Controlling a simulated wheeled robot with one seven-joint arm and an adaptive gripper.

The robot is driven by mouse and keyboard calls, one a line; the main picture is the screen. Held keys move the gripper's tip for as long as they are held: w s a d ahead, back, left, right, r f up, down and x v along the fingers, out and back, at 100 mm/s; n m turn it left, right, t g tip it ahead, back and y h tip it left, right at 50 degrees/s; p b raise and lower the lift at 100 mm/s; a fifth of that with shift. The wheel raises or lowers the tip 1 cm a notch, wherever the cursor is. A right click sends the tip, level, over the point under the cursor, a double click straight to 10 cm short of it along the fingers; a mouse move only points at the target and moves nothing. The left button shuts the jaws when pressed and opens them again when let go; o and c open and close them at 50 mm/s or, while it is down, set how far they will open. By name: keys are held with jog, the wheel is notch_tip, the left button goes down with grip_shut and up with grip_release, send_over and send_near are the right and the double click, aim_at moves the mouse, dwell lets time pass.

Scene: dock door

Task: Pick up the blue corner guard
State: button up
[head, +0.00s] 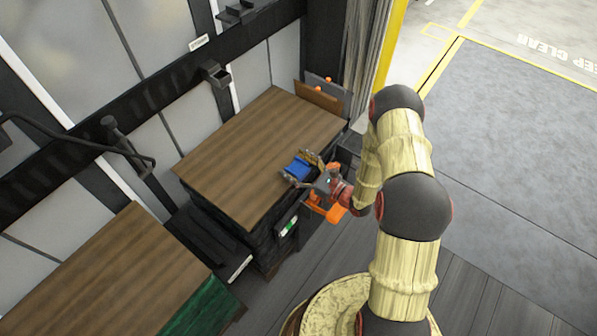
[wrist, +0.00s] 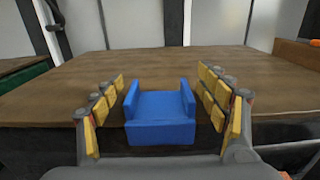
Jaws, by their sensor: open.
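The blue corner guard (wrist: 160,115) is a small blue block with two raised sides and a dip between them. It sits near the front edge of a wood-topped stack (head: 262,140), and in the head view the guard (head: 297,168) is partly hidden by my gripper. My gripper (wrist: 160,102) is open, with its yellow-padded fingers on the left and right of the guard. Gaps show between the pads and the guard's sides. In the head view my gripper (head: 304,170) reaches in from the right at the stack's near edge.
A second wood-topped stack (head: 110,270) with a green side stands at the lower left. A brown board (head: 318,95) stands at the far right corner of the nearer stack. Open grey floor (head: 520,140) lies to the right.

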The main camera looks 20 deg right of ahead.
aim_at(288, 164)
jog(key=x, duration=0.3)
jog(key=shift+w+b, duration=0.1)
jog(key=shift+b, duration=0.25)
jog(key=shift+c, duration=1.2)
jog(key=c, duration=1.1)
